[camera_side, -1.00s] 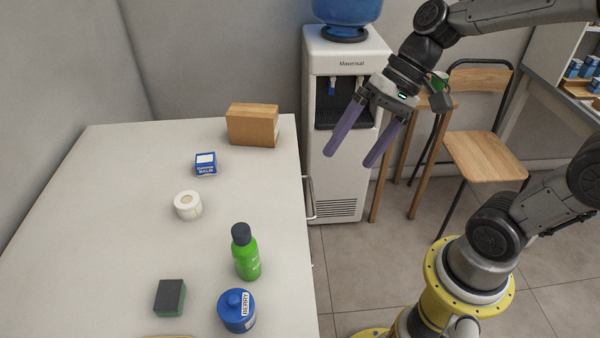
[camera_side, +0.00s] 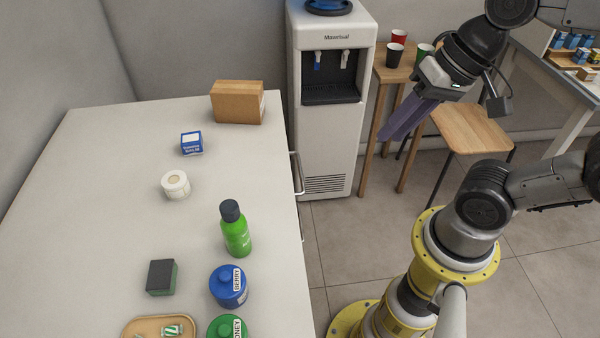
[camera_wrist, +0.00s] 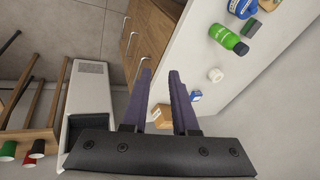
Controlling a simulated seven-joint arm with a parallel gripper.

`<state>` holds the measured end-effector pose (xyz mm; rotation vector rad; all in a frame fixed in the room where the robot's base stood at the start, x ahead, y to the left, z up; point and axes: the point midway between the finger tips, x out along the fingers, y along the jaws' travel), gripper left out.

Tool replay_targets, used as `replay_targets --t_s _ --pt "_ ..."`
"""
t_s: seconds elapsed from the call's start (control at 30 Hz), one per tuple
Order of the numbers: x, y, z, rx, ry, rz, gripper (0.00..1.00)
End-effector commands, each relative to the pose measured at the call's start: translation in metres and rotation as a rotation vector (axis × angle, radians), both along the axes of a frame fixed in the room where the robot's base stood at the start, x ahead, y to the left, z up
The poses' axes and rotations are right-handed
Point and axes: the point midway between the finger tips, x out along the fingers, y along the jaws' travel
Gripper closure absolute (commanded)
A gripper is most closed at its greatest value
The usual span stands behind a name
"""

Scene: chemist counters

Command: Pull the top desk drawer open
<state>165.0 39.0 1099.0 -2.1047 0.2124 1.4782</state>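The desk (camera_side: 110,200) has a white top, with a metal drawer handle (camera_side: 297,172) jutting from its right edge in the side view. That view hides the drawer fronts. In the wrist view, wooden drawer fronts (camera_wrist: 151,28) show below the white top, with a pale handle (camera_wrist: 131,43) on them. No drawer visibly stands out. My gripper (camera_side: 392,133) is in the air right of the desk, apart from the handle. In the wrist view its purple fingers (camera_wrist: 160,75) stand apart with nothing between them.
A water dispenser (camera_side: 327,130) stands behind the desk's far right corner. A wooden stool (camera_side: 392,75) with cups and a chair (camera_side: 470,130) are behind my gripper. A green bottle (camera_side: 236,232), a blue jar (camera_side: 228,287) and a cardboard box (camera_side: 237,103) stand on the desk.

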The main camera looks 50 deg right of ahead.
Motion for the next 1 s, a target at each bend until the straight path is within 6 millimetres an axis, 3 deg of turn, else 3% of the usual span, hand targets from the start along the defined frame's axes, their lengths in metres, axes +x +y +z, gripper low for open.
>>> replay_targets --t_s 0.27,0.47,0.67,0.8,1.0 --pt "0.043 0.029 -0.009 0.384 0.364 -0.468 0.73" --pt "0.098 0.027 -0.028 0.674 0.699 -0.893 0.73" --pt "0.156 -0.001 -0.064 0.948 1.024 -1.299 0.73" --pt "0.189 -0.035 -0.101 1.139 1.235 -1.553 0.73" --pt "0.214 -0.095 -0.17 1.416 1.514 -1.862 0.73"
